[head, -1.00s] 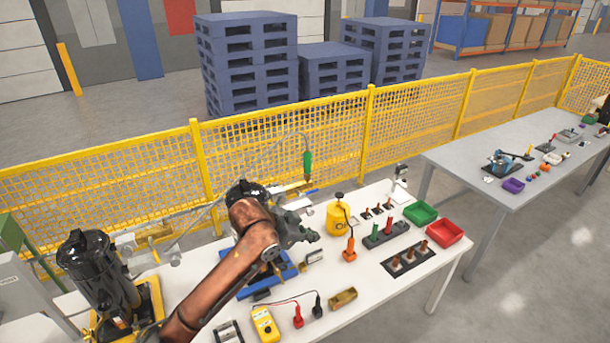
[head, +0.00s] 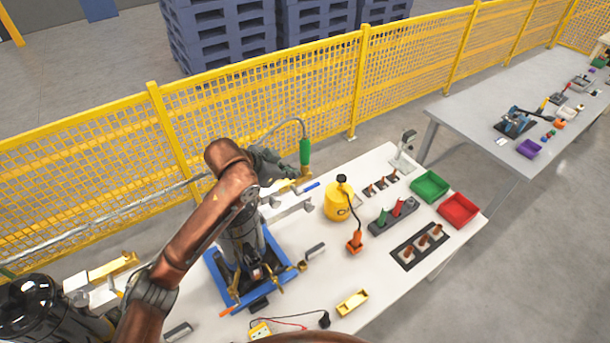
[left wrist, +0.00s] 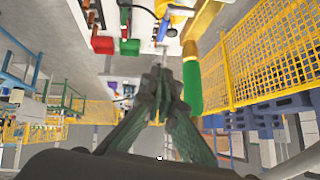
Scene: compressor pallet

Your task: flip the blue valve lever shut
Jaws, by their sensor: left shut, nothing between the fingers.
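The blue valve lever (head: 312,186) is a small blue bar by a brass fitting (head: 305,173) beneath a green handle (head: 304,152), at the back edge of the white table. My left gripper (head: 296,176) reaches in from the left and is close to the lever and the green handle; I cannot tell whether it touches them. In the left wrist view my left gripper (left wrist: 160,82) is shut and empty, with the green handle (left wrist: 192,85) right beside its fingers. My right gripper is not in view.
A yellow canister (head: 337,203) with an orange nozzle (head: 354,241) stands just right of the gripper. A blue frame (head: 222,284) lies nearer. Green (head: 430,185) and red (head: 458,209) bins stand at right. A yellow mesh fence (head: 240,115) runs behind the table.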

